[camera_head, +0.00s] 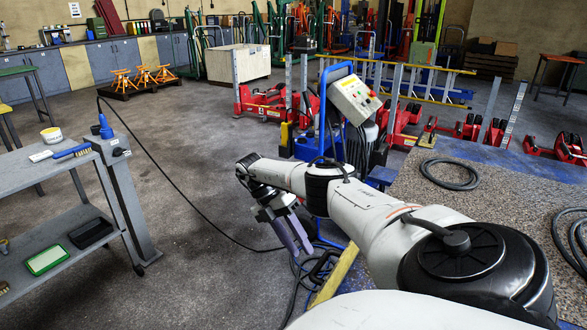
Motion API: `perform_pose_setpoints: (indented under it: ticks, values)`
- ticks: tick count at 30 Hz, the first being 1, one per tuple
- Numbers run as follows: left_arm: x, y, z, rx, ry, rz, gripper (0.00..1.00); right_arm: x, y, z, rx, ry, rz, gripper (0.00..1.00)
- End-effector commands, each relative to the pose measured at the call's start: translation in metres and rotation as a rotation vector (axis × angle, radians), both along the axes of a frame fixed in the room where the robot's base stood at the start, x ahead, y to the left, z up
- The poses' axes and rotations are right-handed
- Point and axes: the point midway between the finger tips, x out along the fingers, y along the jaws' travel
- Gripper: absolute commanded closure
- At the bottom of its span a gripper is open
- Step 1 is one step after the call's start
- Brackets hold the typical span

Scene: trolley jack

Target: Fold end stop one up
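My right arm reaches in from the lower right, and its gripper (301,251) hangs over the dark floor near the middle. Its two pale purple fingers point down with a narrow gap between them, and I see nothing held there. A yellow bar (335,275) slants up from the floor just right of the fingers, apart from them in the picture and partly hidden by my arm. I cannot tell whether this bar is end stop one; no label shows. My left gripper is out of view.
A grey trolley (55,177) with brushes and trays stands at left. A blue-framed cart with a control box (353,100) stands behind my arm. Black cables (302,283) lie below the gripper. Red jacks (265,103) line the back.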

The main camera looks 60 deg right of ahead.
Motion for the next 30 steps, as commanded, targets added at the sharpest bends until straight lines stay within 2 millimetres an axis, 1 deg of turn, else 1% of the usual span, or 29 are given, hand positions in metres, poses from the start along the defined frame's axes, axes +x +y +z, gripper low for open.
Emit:
perform_pose_setpoints:
  ticks: [1, 4, 6, 12, 21, 30]
  values:
    - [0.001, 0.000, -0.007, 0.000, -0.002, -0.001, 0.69, 0.007, -0.001, 0.006, -0.001, -0.003, -0.003, 0.68]
    - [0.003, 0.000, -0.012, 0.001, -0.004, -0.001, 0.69, 0.014, -0.004, 0.021, -0.005, 0.002, -0.006, 0.68]
    - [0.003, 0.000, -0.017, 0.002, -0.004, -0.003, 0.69, 0.019, -0.004, 0.028, -0.005, 0.008, -0.008, 0.68]
    - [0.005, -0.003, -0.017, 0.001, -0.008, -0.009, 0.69, 0.026, -0.005, 0.043, -0.006, 0.014, -0.006, 0.68]
    - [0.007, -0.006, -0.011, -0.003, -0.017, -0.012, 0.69, 0.026, -0.006, 0.046, -0.008, 0.016, -0.007, 0.68]
    - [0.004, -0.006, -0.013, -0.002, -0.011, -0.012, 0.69, 0.025, -0.006, 0.045, -0.008, 0.017, -0.007, 0.68]
